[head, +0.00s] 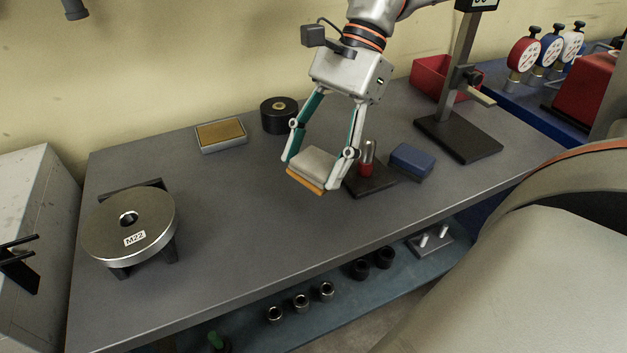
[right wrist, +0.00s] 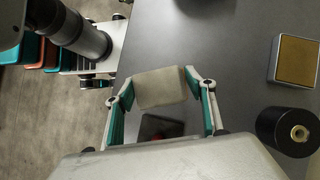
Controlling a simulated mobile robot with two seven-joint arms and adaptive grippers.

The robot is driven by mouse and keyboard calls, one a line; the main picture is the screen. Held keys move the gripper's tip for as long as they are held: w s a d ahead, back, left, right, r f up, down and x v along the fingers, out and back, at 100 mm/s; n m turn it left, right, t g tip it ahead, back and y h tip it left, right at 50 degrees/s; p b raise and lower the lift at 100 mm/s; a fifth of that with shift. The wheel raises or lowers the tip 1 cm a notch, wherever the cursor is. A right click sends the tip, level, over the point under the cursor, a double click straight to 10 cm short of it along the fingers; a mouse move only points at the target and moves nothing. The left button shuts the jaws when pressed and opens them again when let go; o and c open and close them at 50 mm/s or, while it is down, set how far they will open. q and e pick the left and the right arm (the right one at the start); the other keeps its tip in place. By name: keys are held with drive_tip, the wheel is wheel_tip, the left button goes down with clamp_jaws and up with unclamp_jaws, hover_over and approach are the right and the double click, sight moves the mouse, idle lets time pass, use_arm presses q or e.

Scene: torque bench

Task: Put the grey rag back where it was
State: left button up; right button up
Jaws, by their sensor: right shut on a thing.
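My right gripper (head: 318,172) is shut on the grey rag (head: 319,163), a folded grey pad with an orange-yellow lower edge in the head view. The rag spans between the two fingertips, over the middle of the grey bench (head: 225,215). I cannot tell whether it touches the bench. In the right wrist view the rag (right wrist: 160,87) shows pale grey between the teal-sided fingers. My left gripper is not in view.
Right of the rag stand a dark block with a red-based metal pin (head: 367,165) and a blue block (head: 411,159). Behind are a black roll (head: 279,115) and a tan-topped pad (head: 221,135). A round M22 plate (head: 128,225) stands left. Bench between is clear.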

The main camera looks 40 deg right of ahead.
sight(314, 199)
drive_tip(key=shift+f, duration=2.55)
drive_tip(key=shift+f, duration=0.15)
drive_tip(key=o, duration=1.1)
drive_tip(key=shift+c, duration=0.2)
drive_tip(key=shift+w+d+r, duration=0.1)
drive_tip(key=shift+d+r, duration=0.05)
drive_tip(key=shift+r, duration=0.3)
drive_tip(key=s+v, duration=0.1)
drive_tip(key=v, duration=1)
drive_tip(key=shift+w+d+r+p, duration=0.15)
drive_tip(key=shift+w+p, duration=0.2)
drive_tip(key=shift+w, duration=0.1)
